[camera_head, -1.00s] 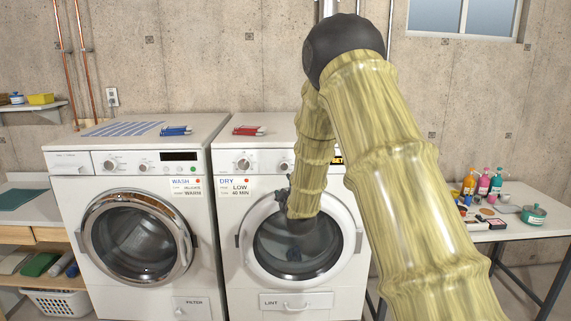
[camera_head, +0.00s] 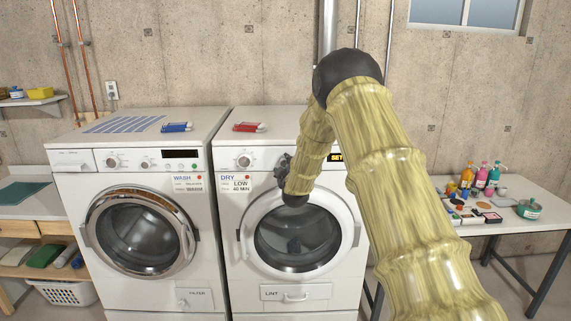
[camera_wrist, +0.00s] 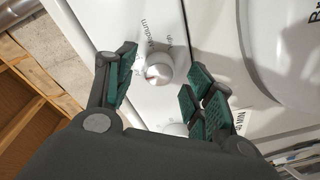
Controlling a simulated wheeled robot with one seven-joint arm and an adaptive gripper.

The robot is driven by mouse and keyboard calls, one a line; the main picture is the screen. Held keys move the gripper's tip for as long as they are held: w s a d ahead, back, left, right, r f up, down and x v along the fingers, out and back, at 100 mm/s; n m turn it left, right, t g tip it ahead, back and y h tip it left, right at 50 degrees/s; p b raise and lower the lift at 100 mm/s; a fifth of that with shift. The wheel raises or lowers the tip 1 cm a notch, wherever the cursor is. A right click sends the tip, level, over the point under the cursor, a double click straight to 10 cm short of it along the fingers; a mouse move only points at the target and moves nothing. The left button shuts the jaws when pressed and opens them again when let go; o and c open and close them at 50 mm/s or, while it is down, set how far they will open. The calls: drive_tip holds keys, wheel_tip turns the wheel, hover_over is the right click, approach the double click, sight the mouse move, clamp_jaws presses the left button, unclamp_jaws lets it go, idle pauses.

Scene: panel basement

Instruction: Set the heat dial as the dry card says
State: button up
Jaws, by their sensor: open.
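The dry card (camera_head: 235,184) on the right machine's front reads LOW, 40 MIN. My gripper (camera_head: 283,168) is in front of that machine's control panel, right of a white knob (camera_head: 244,161). My forearm and gripper cover part of the panel in the head view. In the wrist view, my gripper (camera_wrist: 161,78) is open, its green-padded fingers on either side of a white dial (camera_wrist: 158,68) with a small red mark. The dial lies between and beyond the fingertips; contact is not clear. Printing beside it reads Medium and seemingly High; the exact setting is not clear.
The right machine's round door (camera_head: 297,232) is below my gripper. The washer (camera_head: 141,158) stands close on the left. A red item (camera_head: 249,127) lies on the right machine's top. A table with bottles (camera_head: 480,177) is at the right.

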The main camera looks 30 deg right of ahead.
drive_tip(key=shift+w+d, duration=0.1)
drive_tip(key=shift+w, duration=0.15)
drive_tip(key=c, duration=1)
drive_tip(key=shift+f+m+b, duration=0.2)
drive_tip(key=shift+m+b, duration=0.2)
drive_tip(key=shift+b, duration=0.45)
drive_tip(key=m+h+b, duration=0.1)
drive_tip(key=m+b, duration=0.7)
drive_tip(key=b, duration=0.3)
drive_tip(key=shift+m, duration=0.3)
